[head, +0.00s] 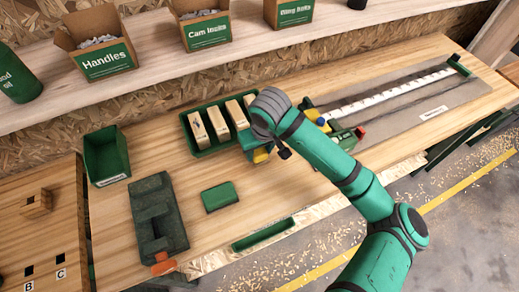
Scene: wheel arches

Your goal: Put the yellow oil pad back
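A yellow piece (262,155) shows just below the end of my arm, under a green block-like part; I cannot tell whether it is the oil pad. Another small yellow piece (322,122) shows right of my wrist, beside the green parts at the near end of the long rail. My gripper (268,150) is at the bench's middle, next to the right end of the green tray of wooden blocks. My arm mostly hides it, so its fingers and any grip are unclear. A flat green rectangular pad or lid (219,196) lies on the bench, apart from my gripper.
The green tray (196,152) holds several wooden blocks. An empty green bin (107,156) and a dark slotted fixture (158,215) stand left. A long white-strip rail on a grey plate (435,110) lies right. A green trough (263,234) sits at the front edge. Labelled boxes line the shelf.

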